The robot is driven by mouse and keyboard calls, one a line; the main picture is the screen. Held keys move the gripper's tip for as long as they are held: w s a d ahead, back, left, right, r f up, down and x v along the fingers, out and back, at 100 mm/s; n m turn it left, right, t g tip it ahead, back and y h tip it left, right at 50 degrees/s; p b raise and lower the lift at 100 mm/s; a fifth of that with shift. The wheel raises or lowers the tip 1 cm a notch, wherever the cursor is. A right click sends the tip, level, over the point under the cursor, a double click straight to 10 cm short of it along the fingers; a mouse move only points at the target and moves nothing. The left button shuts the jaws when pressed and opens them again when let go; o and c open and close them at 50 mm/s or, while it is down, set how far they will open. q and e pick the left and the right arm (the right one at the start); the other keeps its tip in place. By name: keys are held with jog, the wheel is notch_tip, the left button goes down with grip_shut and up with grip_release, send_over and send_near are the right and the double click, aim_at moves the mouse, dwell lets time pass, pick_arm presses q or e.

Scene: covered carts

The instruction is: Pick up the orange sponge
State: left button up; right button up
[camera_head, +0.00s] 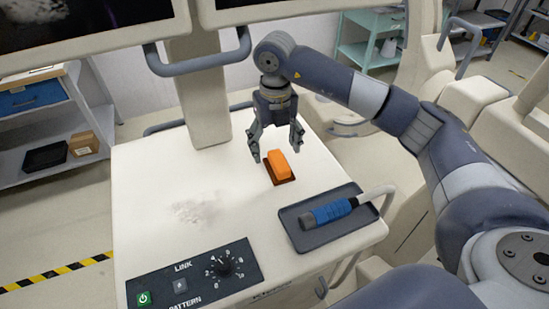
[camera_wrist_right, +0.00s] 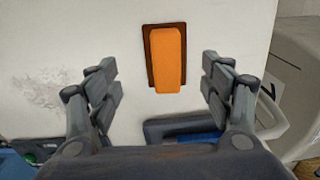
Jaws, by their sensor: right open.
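The orange sponge (camera_head: 279,165) lies on a dark reddish-brown patch (camera_head: 291,180) on the white top of the cart (camera_head: 150,190). My right gripper (camera_head: 276,153) is above the cart top, pointing down, just behind and above the sponge in the head view. Its fingers are spread and empty. In the right wrist view the sponge (camera_wrist_right: 166,58) shows upright in the picture, beyond the open fingertips (camera_wrist_right: 160,75) and between them sideways, apart from both. My left gripper is not in view.
A dark tray (camera_head: 300,236) with a blue-handled tool (camera_head: 330,211) lies at the cart's right front. A control panel (camera_head: 195,275) with a knob is at the front left. A grey smudge (camera_head: 200,209) marks the top. Screens and a column stand behind.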

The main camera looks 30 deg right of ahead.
aim_at(279, 160)
jog(key=f, duration=0.1)
jog(key=f+p, duration=0.1)
jog(key=s+p, duration=0.1)
jog(key=shift+d+f, duration=0.4)
jog(key=f, duration=0.2)
jog(key=shift+w+f, duration=0.25)
jog(key=shift+f, duration=0.15)
jog(key=c, duration=1.1)
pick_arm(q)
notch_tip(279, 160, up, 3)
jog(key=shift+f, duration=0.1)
pick_arm(e)
jog(key=shift+c, duration=0.2)
